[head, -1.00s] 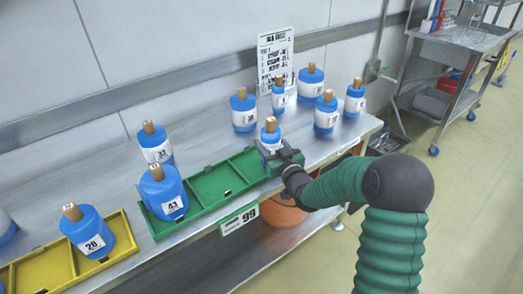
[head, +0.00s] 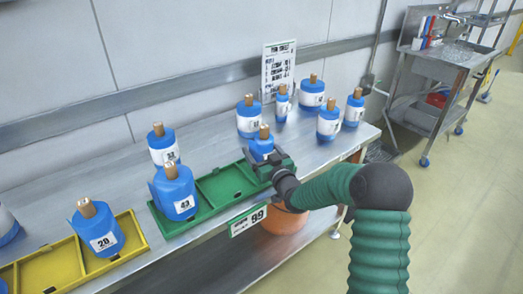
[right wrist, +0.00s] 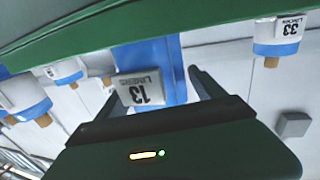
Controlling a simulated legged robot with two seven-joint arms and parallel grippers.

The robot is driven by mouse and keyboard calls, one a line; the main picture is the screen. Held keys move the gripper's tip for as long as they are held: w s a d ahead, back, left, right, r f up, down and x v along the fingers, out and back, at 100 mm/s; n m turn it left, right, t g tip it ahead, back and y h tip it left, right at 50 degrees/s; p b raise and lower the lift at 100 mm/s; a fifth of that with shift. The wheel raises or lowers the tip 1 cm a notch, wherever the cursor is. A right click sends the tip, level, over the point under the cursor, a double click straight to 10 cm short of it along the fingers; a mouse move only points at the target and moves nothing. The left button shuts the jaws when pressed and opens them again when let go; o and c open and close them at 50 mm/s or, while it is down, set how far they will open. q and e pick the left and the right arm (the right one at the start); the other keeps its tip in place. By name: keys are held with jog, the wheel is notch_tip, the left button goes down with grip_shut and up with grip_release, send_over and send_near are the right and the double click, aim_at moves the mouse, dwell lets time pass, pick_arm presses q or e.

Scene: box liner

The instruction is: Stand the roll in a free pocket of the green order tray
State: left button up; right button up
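My right gripper (head: 266,162) is at the right end of the green order tray (head: 206,212). It is shut on a small blue roll (head: 261,148) with a brown core, upright at that end. In the right wrist view the roll (right wrist: 167,62) shows a label reading 13 between my fingers (right wrist: 155,95), with the tray's green wall across its base. Whether it touches the pocket floor is hidden. A larger roll labelled 43 (head: 175,192) stands in the tray's left pocket. The middle pocket (head: 225,183) is empty. My left gripper is not in view.
A yellow tray (head: 55,266) at the left holds a roll labelled 20 (head: 98,232). Several blue rolls stand behind, one (head: 163,147) behind the green tray, others near a printed sign (head: 278,68). A price tag (head: 248,219) hangs on the bench's front edge.

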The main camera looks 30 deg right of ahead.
jog(key=shift+s+d+f, duration=0.1)
jog(key=shift+s+d, duration=0.1)
jog(key=shift+d, duration=0.2)
jog(key=s, duration=0.3)
jog(key=s+p, duration=0.1)
jog(key=shift+s+d+f, duration=0.2)
jog(key=shift+s+d, duration=0.1)
jog(key=shift+d, duration=0.1)
jog(key=s+a, duration=0.1)
jog(key=s, duration=0.3)
jog(key=s+a, duration=0.1)
jog(key=s, duration=0.1)
jog(key=shift+s+a+r, duration=0.3)
jog(key=shift+s, duration=0.05)
jog(key=shift+s+f, duration=0.1)
jog(key=shift+s, duration=0.05)
jog(key=shift+d+f, duration=0.15)
jog(key=shift+d, duration=0.35)
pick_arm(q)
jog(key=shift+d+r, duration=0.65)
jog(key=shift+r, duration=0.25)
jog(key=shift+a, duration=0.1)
pick_arm(e)
jog(key=shift+a, duration=0.15)
